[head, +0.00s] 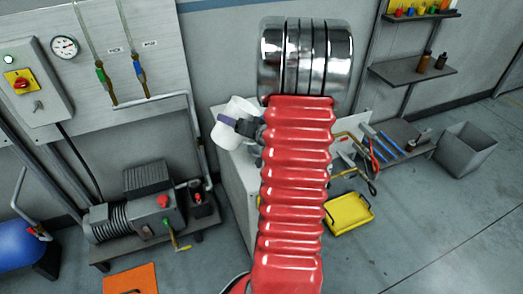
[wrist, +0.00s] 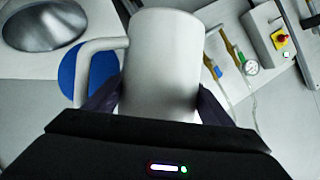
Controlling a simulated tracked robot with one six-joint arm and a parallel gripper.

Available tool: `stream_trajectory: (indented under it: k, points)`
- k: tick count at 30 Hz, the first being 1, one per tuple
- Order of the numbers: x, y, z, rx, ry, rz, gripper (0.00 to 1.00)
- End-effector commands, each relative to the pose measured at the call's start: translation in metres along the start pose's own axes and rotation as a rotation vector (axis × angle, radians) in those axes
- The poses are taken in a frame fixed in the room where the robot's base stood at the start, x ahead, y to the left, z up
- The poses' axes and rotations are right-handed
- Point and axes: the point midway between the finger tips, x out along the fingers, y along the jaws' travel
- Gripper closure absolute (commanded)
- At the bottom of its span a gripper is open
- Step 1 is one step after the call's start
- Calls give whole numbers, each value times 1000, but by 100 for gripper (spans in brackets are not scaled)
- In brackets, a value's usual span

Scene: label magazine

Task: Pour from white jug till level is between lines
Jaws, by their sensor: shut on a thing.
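The white jug (head: 226,128) is left of my arm in the head view and looks tilted there. It fills the middle of the wrist view (wrist: 163,62), with its handle on the left. My gripper (head: 243,128) is shut around the jug's body; in the wrist view its dark fingers (wrist: 157,104) press on both sides. The jug's contents are hidden from both views. I cannot make out a vessel with level lines in either view; my red arm covers the middle of the head view.
A pale cabinet (head: 236,190) stands below the jug. In the wrist view, a shiny metal rounded object (wrist: 45,22) and a blue disc (wrist: 72,78) lie beyond the jug to the left. A yellow tray (head: 349,214), a pump (head: 150,215) and a grey bin (head: 466,150) stand around.

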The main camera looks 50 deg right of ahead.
Motion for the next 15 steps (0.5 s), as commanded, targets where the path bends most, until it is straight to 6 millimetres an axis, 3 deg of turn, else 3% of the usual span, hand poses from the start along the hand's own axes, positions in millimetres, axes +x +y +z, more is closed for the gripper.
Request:
stream_trajectory:
  k: [15]
  points:
    - [16,18,39,-144,0,58,69]
